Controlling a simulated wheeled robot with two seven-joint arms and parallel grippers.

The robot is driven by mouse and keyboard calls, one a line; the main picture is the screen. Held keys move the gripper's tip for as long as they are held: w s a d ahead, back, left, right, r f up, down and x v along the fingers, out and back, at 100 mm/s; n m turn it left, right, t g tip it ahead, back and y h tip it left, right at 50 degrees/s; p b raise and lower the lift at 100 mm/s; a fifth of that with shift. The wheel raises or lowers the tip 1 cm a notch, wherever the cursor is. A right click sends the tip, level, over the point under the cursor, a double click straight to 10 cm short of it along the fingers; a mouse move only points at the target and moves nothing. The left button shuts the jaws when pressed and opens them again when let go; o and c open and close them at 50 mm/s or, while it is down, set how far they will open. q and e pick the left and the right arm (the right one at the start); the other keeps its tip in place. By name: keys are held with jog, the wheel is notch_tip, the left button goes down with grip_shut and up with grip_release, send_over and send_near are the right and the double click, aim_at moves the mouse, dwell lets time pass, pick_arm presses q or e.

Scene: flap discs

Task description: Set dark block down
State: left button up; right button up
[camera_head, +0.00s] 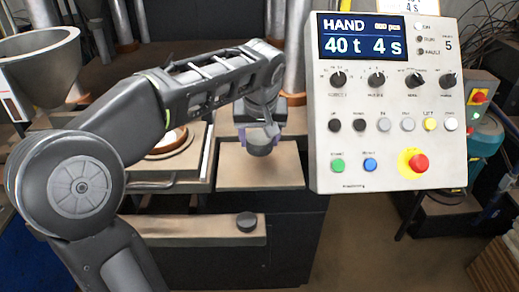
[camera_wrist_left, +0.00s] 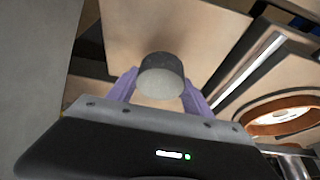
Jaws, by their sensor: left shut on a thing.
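A dark, short round block (camera_head: 259,146) is between the fingers of my left gripper (camera_head: 259,140), over the tan plate (camera_head: 262,178) to the left of the control panel. The left wrist view shows the block (camera_wrist_left: 162,76) with a lighter grey end face, between the two purple fingers of my left gripper (camera_wrist_left: 160,88). My left gripper is shut on it. I cannot tell whether the block touches the plate. My right gripper is not in view.
The control panel (camera_head: 388,105) reads HAND, 40 t, 4 s and stands close on the right. A ring-shaped mould (camera_head: 170,143) lies left of the plate and shows in the wrist view (camera_wrist_left: 283,114). A metal hopper (camera_head: 42,70) stands at the far left.

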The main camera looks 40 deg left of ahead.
aim_at(260, 150)
pick_arm(q)
jog(key=shift+f, duration=1.85)
jog(key=shift+f, duration=0.15)
jog(key=o, duration=1.7)
jog(key=v, duration=1.2)
